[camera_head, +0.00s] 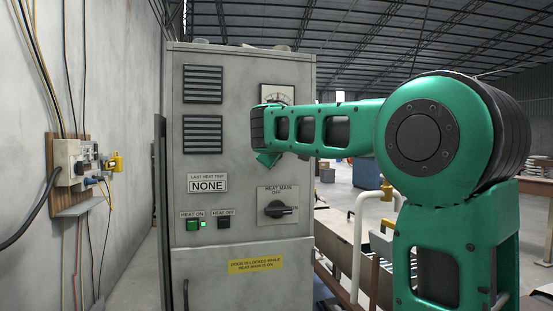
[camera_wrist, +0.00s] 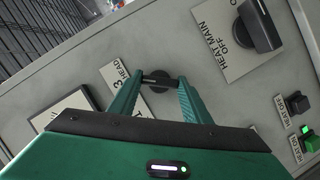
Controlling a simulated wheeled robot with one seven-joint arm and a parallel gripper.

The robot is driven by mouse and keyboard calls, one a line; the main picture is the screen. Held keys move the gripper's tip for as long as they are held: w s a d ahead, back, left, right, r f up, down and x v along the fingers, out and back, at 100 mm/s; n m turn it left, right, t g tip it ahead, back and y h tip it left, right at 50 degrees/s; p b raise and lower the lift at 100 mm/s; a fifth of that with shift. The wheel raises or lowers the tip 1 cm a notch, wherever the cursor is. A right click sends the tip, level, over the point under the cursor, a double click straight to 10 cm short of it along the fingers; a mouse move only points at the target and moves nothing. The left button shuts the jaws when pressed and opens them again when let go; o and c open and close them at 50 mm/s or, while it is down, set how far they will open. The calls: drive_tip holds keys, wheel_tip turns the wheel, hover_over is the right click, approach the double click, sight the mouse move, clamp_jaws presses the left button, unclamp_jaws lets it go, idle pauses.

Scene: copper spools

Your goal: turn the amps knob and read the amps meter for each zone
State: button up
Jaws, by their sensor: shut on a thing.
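My gripper (camera_wrist: 161,79) is shut on a small dark knob (camera_wrist: 158,75) on the cabinet front in the wrist view. White label plates beside it show "HEAD" (camera_wrist: 114,74) and the figures 3 and 1, partly covered by a finger. The head view shows my gripper (camera_head: 268,159) at the cabinet face, with the knob hidden behind it. The amps meter (camera_head: 277,93), a pale square dial, is above my wrist, its lower part covered by my arm. Its reading is too small to tell.
The grey cabinet (camera_head: 243,140) carries a HEAT MAIN switch (camera_head: 277,209), a lit green HEAT ON button (camera_head: 193,225), a dark HEAT OFF button (camera_head: 224,223) and a "NONE" plate (camera_head: 207,184). A wall box (camera_head: 70,162) with cables is at left. Pale railings (camera_head: 362,230) stand at right.

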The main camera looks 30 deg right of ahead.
drive_tip(key=shift+a+f+n, duration=0.15)
drive_tip(key=shift+a+n, duration=0.05)
drive_tip(key=shift+n, duration=0.1)
drive_tip(key=o, duration=1)
drive_tip(key=shift+o, duration=0.2)
drive_tip(key=v, duration=1)
drive_tip(key=shift+s+a, duration=0.2)
drive_tip(key=shift+a, duration=0.05)
